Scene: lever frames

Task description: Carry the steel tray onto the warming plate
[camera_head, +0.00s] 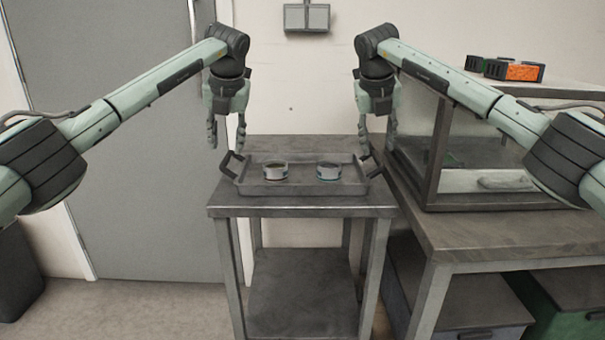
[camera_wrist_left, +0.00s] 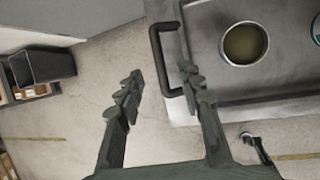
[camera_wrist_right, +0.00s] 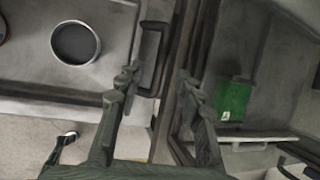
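The steel tray (camera_head: 300,187) lies flat on a small steel table (camera_head: 300,205), with two small round tubs (camera_head: 275,171) (camera_head: 328,171) in it. It has a dark handle at each end, left (camera_head: 230,165) and right (camera_head: 374,166). My left gripper (camera_head: 226,140) is open and empty above the left handle, which also shows near its fingertips in the left wrist view (camera_wrist_left: 158,62). My right gripper (camera_head: 377,143) is open and empty above the right handle, seen between its fingers in the right wrist view (camera_wrist_right: 150,60). I cannot clearly identify the warming plate.
A glass-fronted cabinet (camera_head: 432,150) stands on a bench (camera_head: 490,235) close at the right. A grey door (camera_head: 130,180) is at the left.

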